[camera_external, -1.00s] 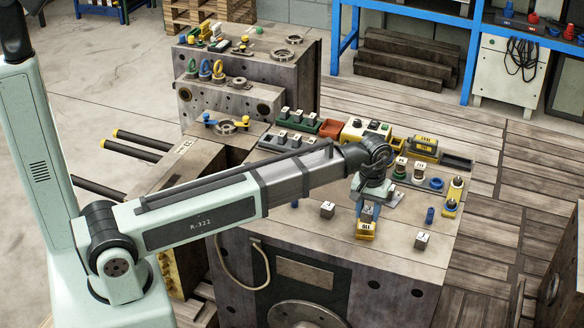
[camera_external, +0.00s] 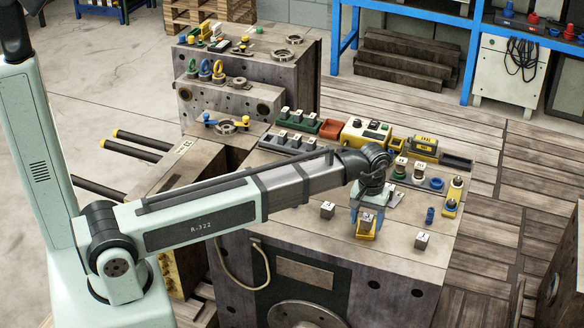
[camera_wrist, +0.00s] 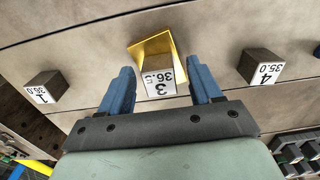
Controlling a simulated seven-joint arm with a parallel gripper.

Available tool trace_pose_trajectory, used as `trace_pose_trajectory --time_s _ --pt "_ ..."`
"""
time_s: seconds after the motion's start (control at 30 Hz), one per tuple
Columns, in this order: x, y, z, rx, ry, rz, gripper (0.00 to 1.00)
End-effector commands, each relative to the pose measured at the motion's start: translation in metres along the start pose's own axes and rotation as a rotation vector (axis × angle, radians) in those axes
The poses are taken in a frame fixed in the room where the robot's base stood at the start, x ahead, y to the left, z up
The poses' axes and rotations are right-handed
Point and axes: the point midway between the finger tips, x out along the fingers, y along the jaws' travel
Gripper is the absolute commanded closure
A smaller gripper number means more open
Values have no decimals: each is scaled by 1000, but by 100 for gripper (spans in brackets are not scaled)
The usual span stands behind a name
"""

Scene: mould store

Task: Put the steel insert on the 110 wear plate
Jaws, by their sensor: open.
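A small steel insert (camera_wrist: 160,77) with a white label reading 3 and 36.5 is seen between my fingers in the wrist view. It stands on or against a yellow piece (camera_wrist: 152,45), apparently the wear plate; its number cannot be read now. In the external view the insert (camera_external: 366,219) shows above the yellow plate (camera_external: 366,235) near the block's front edge. My gripper (camera_wrist: 160,66) is open, with a blue finger on each side of the insert and gaps visible. It also shows from outside (camera_external: 367,211). Whether the insert sits flat is hard to tell.
Similar blocks marked 1 (camera_wrist: 41,88) and 4 (camera_wrist: 262,66) stand left and right in the wrist view. A blue cylinder (camera_external: 430,215) is to the right. Green holders (camera_external: 290,121), a red tray (camera_external: 331,129) and a yellow box (camera_external: 366,133) stand farther back.

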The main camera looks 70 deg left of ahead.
Motion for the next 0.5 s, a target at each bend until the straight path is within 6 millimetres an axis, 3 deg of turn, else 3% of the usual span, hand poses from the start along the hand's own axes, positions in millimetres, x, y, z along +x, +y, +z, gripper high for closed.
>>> trace_pose_trajectory --time_s 0.27,0.5 --pt "-5 0 0 0 1 1 36" --pt "-34 0 0 0 2 2 36"
